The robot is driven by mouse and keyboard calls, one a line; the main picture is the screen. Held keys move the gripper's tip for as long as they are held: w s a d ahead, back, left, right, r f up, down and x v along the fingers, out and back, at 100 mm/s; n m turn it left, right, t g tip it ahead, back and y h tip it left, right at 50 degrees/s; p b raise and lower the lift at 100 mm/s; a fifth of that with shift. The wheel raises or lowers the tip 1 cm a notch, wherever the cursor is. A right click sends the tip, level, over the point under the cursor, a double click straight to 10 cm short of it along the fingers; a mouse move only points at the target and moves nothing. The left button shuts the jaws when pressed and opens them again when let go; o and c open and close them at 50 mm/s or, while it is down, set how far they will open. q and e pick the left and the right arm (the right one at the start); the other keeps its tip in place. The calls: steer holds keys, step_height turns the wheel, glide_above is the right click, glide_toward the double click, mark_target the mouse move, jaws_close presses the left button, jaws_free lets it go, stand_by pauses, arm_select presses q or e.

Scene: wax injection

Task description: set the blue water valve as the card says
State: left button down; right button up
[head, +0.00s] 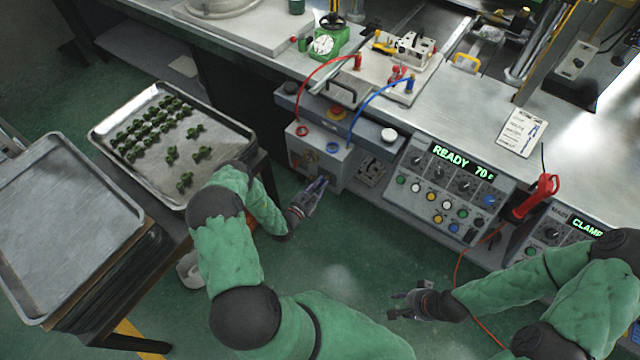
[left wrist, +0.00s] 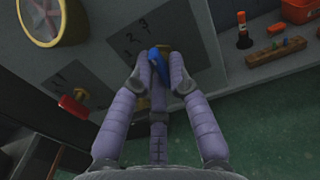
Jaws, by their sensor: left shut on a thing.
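The blue water valve handle (left wrist: 158,62) is on the grey box front in the left wrist view, beside a dark plate (left wrist: 131,40) with faint marks. My left gripper (left wrist: 160,75) is shut on the handle, with a finger on each side hiding part of it. In the head view my left gripper (head: 318,187) is at the front of the grey valve box (head: 318,157); the blue handle is mostly hidden there. The card (head: 522,132) lies on the bench at the right; its writing is too small to read. My right gripper (head: 398,303) is over the floor, away from the valves.
A red handle (left wrist: 75,106) is left of the blue one in the left wrist view. A control panel (head: 450,190) reading READY 70 stands right of the box. Red (head: 318,70) and blue (head: 372,95) hoses run above. A tray (head: 222,125) of green pieces is at left.

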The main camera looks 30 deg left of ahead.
arm_select(q)
steer(key=shift+a, duration=0.1)
steer(key=c, duration=1.2)
jaws_free()
steer(key=s, duration=0.8)
steer(key=s+a, duration=0.1)
steer(key=s, duration=0.3)
steer(key=shift+d, duration=0.1)
